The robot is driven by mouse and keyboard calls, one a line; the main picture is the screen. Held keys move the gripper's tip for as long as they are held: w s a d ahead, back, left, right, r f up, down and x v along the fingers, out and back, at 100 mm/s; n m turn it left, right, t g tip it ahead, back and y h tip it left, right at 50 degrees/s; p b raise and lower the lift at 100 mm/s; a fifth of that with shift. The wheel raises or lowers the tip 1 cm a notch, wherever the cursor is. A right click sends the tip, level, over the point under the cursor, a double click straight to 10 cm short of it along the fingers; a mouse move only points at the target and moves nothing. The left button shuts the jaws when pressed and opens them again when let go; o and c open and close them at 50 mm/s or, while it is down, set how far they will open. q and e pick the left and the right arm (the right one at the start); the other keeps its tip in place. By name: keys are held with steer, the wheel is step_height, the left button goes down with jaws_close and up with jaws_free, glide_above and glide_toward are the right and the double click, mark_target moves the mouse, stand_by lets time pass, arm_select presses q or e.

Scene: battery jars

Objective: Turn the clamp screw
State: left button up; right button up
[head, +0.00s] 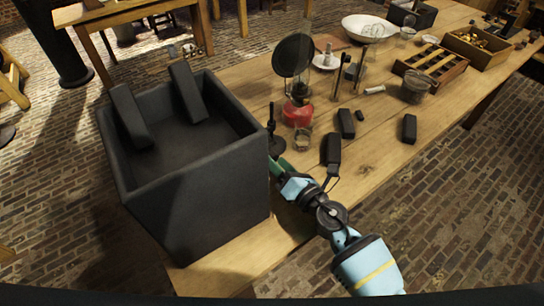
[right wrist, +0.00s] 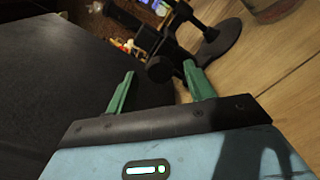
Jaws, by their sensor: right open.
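A dark stand (head: 271,130) with an upright rod and round base stands on the table beside the large dark box. In the right wrist view, the stand's round base (right wrist: 222,42) lies ahead, and a dark round knob (right wrist: 160,69), which looks like the clamp screw, faces me. My right gripper (right wrist: 160,85) is open, with one green finger left of the knob and one to its right. I cannot tell whether either finger touches it. In the head view the right gripper (head: 277,166) is low beside the box, its fingertips partly hidden. My left gripper is not in view.
The large dark open box (head: 200,190) stands close on my gripper's left, with two dark blocks inside its top. A red-based lamp (head: 297,112), a small glass (head: 301,138) and several dark blocks (head: 346,123) stand on the wooden table (head: 375,150). Its front right part is clear.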

steer(key=shift+x, duration=1.5)
